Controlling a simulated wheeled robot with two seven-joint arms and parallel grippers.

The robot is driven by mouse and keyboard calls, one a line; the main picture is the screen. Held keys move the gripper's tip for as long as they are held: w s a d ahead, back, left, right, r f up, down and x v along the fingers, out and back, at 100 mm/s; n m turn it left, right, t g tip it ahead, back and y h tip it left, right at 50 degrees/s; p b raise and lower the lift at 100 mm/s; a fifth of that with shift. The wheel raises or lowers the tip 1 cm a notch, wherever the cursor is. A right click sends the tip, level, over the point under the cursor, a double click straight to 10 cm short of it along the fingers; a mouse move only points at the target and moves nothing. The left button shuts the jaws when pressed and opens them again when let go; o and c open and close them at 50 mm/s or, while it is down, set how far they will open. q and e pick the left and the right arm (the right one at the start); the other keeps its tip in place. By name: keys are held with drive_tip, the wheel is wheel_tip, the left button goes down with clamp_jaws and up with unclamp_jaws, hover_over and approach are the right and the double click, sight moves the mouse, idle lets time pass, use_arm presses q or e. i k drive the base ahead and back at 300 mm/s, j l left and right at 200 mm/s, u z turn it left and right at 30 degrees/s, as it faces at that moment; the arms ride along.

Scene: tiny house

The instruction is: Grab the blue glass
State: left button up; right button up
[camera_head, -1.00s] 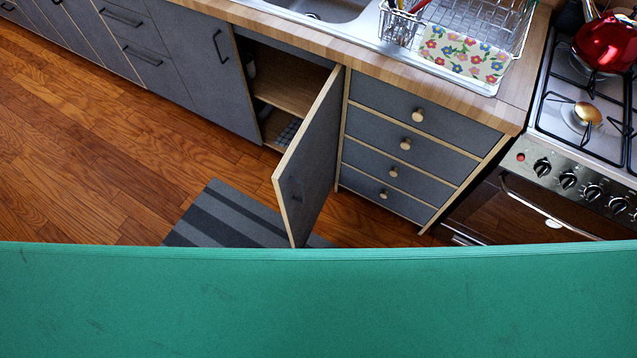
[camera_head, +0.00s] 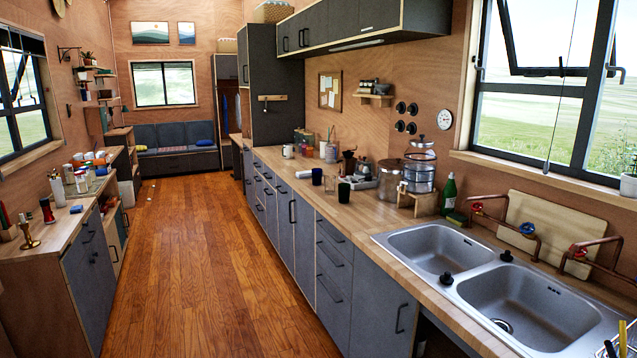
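Neither of my grippers shows in the view.
The long counter (camera_head: 300,187) runs along the right, with a double sink (camera_head: 530,303) at its near end. A white mug (camera_head: 288,151) and a large metal pot (camera_head: 390,180) stand on it. The wooden floor (camera_head: 190,260) is clear down the aisle.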

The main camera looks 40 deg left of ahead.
sight(317, 173)
drive_tip(key=i+j+z, duration=0.1)
drive_tip(key=j, duration=1.2)
drive_tip(key=i+j+z, duration=0.1)
drive_tip(key=j, duration=1.15)
drive_tip(key=i+j, duration=0.15)
drive_tip(key=j, duration=0.2)
drive_tip(key=i+j+z, duration=0.1)
drive_tip(key=j, duration=0.3)
drive_tip(key=i+j, duration=0.2)
drive_tip(key=j, duration=0.15)
drive_tip(key=i+j+z, duration=0.1)
drive_tip(key=j, duration=0.3)
drive_tip(key=i+j+z, duration=0.1)
drive_tip(key=j, duration=0.3)
drive_tip(key=i+j, duration=0.15)
drive_tip(key=j, duration=0.25)
